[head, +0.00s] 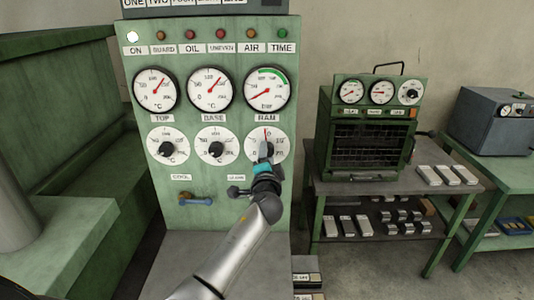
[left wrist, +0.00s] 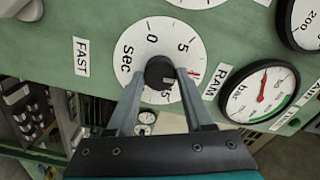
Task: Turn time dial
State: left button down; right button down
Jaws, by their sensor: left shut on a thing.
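The time dial is the rightmost of three white dials on the green panel; its face (head: 251,141) shows below the RAM gauge. In the left wrist view its face (left wrist: 157,38) reads "sec", with a red mark at the rim. My left gripper (head: 264,151) reaches up to it from below, hiding its middle in the head view. In the left wrist view the gripper (left wrist: 164,74) has its two fingers on either side of the black knob (left wrist: 157,70), shut on it. A pale mark on the knob points right and slightly down. My right gripper is not in view.
Two other knob dials (head: 168,148) (head: 216,149) sit left of it, with three gauges (head: 210,90) and a row of lamps (head: 190,34) above. A small handle (head: 197,200) juts out below. A green oven (head: 367,140) stands on a table at right.

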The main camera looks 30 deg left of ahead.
pick_arm(q)
jog(key=shift+m+p, duration=2.35)
jog(key=shift+m, duration=4.15)
jog(key=shift+c, duration=1.4)
grip_release()
jog(key=shift+s, duration=0.1)
jog(key=v, duration=1.5)
